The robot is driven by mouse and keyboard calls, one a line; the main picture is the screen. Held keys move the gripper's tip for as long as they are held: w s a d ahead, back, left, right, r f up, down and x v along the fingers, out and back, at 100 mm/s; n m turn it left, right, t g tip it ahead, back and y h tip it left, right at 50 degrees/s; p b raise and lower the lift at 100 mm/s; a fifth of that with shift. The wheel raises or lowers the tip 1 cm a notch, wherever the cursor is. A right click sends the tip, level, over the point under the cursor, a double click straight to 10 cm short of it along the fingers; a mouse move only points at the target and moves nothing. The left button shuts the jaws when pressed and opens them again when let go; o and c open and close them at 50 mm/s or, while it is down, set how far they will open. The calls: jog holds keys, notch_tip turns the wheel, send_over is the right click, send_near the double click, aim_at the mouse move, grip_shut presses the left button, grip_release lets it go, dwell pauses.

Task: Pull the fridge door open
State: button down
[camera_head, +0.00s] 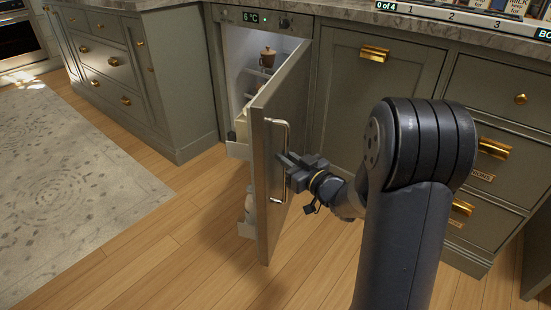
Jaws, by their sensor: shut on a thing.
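The fridge door (264,172) stands partly open, swung out from the cabinet front, with its hinge side at the right. A long upright metal handle (287,134) is on its outer face. My gripper (287,163) is at the middle of this handle and shut on it. The fingertips are small and partly merge with the handle in this view. The lit fridge interior (238,50) shows to the left of the door, with a brown lidded pot (267,57) on a shelf. Door shelves (243,226) show along the inner side of the door.
A display panel (254,17) reading 6 °C is above the fridge. Green cabinets with brass pulls stand on both sides. The wooden floor (140,240) is clear in front and left of the door, and a grey rug (65,190) lies at the left.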

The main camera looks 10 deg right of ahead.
jog(key=shift+d+r, duration=0.25)
jog(key=shift+d, duration=0.45)
jog(key=c, duration=1.5)
grip_release()
jog(key=shift+f, duration=0.1)
jog(key=shift+s, duration=0.15)
jog(key=p+v, duration=0.3)
jog(key=v, duration=0.7)
jog(key=shift+s+d, duration=0.2)
jog(key=shift+d, duration=0.1)
jog(key=shift+w+f, duration=0.1)
jog(key=shift+f, duration=0.05)
